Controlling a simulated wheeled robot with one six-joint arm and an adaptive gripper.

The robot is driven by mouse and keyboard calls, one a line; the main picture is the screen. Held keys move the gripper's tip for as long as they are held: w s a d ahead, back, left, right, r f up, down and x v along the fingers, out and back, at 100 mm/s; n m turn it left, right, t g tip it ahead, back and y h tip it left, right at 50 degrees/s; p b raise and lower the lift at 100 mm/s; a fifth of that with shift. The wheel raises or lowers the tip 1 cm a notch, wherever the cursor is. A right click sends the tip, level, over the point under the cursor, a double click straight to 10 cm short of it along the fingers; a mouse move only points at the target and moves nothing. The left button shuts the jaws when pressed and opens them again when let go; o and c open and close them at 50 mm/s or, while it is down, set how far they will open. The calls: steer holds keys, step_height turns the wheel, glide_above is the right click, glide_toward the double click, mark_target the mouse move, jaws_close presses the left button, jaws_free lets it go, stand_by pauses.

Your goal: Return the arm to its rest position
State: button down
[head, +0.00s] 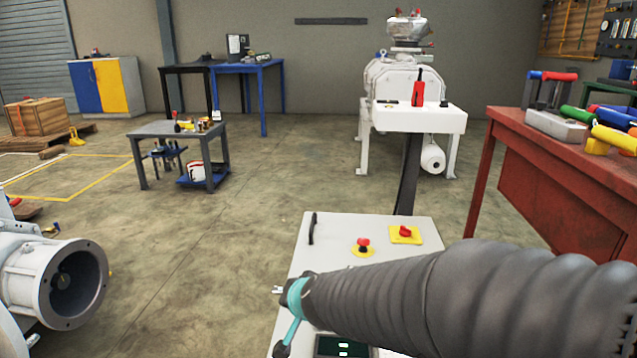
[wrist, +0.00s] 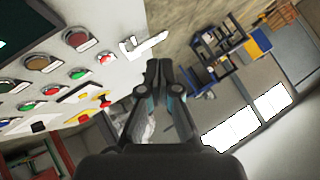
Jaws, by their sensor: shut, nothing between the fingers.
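My arm (head: 450,295), in a ribbed grey sleeve, reaches in from the lower right in the head view, across a white control cabinet. A teal band shows at its far end. My gripper (wrist: 158,68) shows in the wrist view with its two fingers together and nothing between them. In the head view its fingers are mostly hidden. In the wrist view the cabinet's panel (wrist: 20,98) with red and green buttons lies left of the fingers. A pale handle-like part (wrist: 143,44) appears close to the fingertips; I cannot tell if they touch.
The cabinet top (head: 335,240) bears a red emergency button (head: 362,244) and a red rotary switch (head: 406,232). A red workbench (head: 560,185) with tools stands to the right. A flanged machine (head: 40,285) is at lower left. Open floor (head: 240,225) lies between.

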steer(key=s+g, duration=0.1)
steer(key=s+f+n, duration=0.1)
steer(key=s, duration=0.1)
steer(key=s+a+f+n+g, duration=0.1)
steer(key=s, duration=0.1)
steer(key=shift+f+g+y, duration=0.1)
steer(key=shift+g+y, duration=0.2)
steer(key=shift+y, duration=0.1)
steer(key=s+d+r+h+p, duration=0.1)
steer(key=s+d+r, duration=0.3)
steer(key=d, duration=0.4)
steer(key=s+d+r+h+p, duration=0.2)
steer(key=s+d+r+p, duration=0.1)
steer(key=s+d+r, duration=0.2)
steer(key=s+d+r+h+p, duration=0.1)
steer(key=s+d+r, duration=0.3)
steer(key=d, duration=0.6)
steer(key=shift+s+d+r+n+g+h+p, duration=0.35)
steer(key=shift+s+h, duration=0.25)
steer(key=shift+s, duration=0.6)
steer(key=c, duration=1.9)
jaws_free()
